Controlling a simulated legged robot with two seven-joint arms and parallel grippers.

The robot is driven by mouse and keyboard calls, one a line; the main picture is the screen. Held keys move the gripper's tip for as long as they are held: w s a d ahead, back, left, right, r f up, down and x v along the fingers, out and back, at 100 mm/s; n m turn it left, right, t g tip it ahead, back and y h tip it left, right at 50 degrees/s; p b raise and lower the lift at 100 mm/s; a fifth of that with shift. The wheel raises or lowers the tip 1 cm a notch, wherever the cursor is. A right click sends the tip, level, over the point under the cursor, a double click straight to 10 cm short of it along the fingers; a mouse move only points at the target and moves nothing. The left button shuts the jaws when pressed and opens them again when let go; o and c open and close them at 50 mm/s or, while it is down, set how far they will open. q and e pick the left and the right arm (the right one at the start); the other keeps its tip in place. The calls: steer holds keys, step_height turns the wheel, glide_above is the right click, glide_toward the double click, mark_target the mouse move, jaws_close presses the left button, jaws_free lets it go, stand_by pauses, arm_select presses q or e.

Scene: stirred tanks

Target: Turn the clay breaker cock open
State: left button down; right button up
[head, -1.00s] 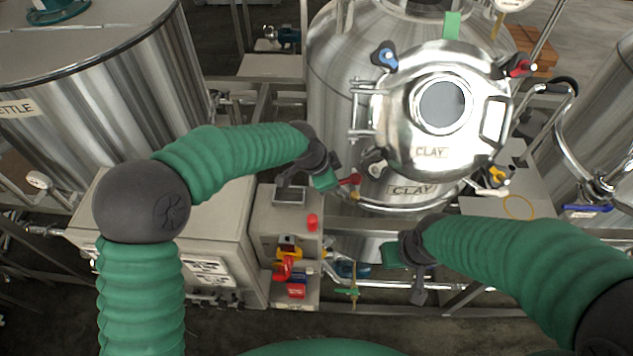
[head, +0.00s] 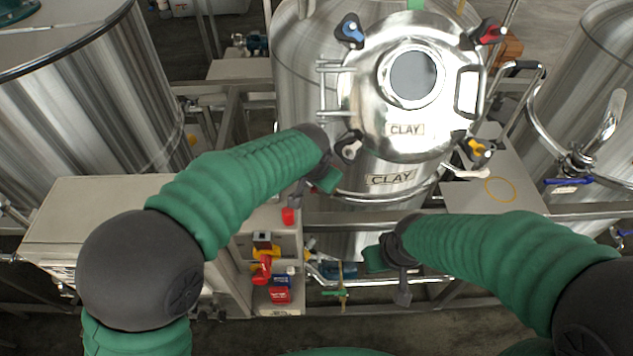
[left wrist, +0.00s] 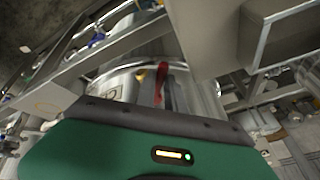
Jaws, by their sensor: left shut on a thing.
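The clay tank (head: 390,178) stands upright at the middle back, its round lid labelled CLAY. My left gripper (head: 326,181) is at the tank's lower left side, shut. In the left wrist view a red lever (left wrist: 160,84) stands up at the gripper's front edge, against the shiny tank; I take it as the breaker cock's handle.
A kettle tank (head: 85,90) is at left, another tank (head: 607,80) at right. A rail and pipes (head: 440,280) run along the front.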

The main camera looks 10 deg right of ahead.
arm_select(q)
steer(key=c, duration=1.6)
jaws_free()
steer(key=shift+o, duration=1)
steer(key=shift+w+d, duration=0.1)
steer(key=shift+w, duration=0.05)
steer(key=shift+d, duration=0.15)
